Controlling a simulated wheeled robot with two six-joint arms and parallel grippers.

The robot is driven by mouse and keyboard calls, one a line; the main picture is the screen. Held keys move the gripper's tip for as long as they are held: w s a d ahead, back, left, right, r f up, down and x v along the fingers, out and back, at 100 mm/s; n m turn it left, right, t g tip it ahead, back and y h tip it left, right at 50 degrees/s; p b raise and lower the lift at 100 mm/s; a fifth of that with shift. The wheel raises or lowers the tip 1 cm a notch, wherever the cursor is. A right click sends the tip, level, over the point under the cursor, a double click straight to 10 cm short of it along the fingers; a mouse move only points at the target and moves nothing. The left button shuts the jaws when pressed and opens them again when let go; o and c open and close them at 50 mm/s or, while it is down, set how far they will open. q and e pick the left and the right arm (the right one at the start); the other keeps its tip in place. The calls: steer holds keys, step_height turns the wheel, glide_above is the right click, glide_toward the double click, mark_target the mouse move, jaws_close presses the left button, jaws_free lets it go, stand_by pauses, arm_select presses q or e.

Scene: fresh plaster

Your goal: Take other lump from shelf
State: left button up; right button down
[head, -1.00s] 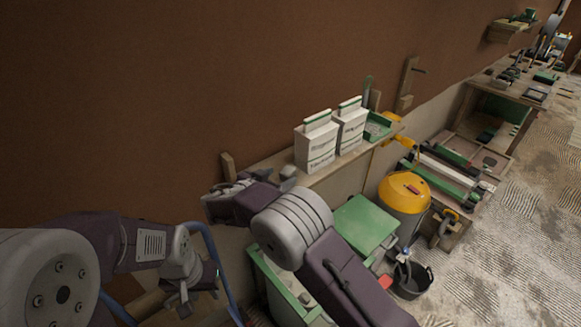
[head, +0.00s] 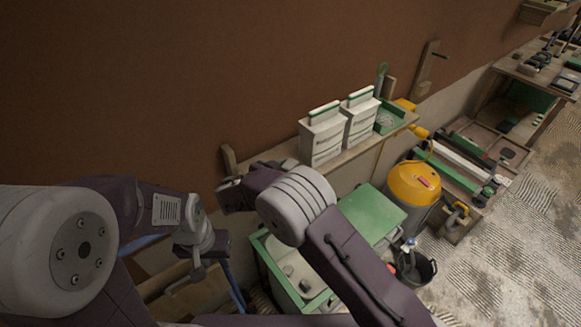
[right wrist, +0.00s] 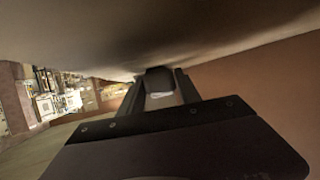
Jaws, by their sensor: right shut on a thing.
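My right gripper (head: 226,196) is at the left end of the wall shelf (head: 350,152). In the right wrist view its fingers (right wrist: 160,88) are shut on a small dark lump (right wrist: 160,78), with a pale patch below it. In the head view the held lump is hidden. A grey shape (head: 290,163) shows behind my right wrist by the shelf; I cannot tell if it is a lump. My left gripper (head: 192,272) hangs low at the left, apart from the shelf; its jaws are not clear.
Two white bags (head: 322,139) and a green tray (head: 389,117) stand on the shelf. Below are a green lid (head: 372,216), a yellow-topped vacuum (head: 414,183) and a dark bucket (head: 418,272). A wooden upright (head: 229,159) stands at the shelf's left end.

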mark_target(289, 164)
steer(key=shift+w+r, duration=0.1)
steer(key=shift+r, duration=0.2)
step_height(289, 164, up, 18)
steer(key=b, duration=0.1)
steer(key=shift+f+b, duration=0.25)
steer(key=shift+b, duration=0.15)
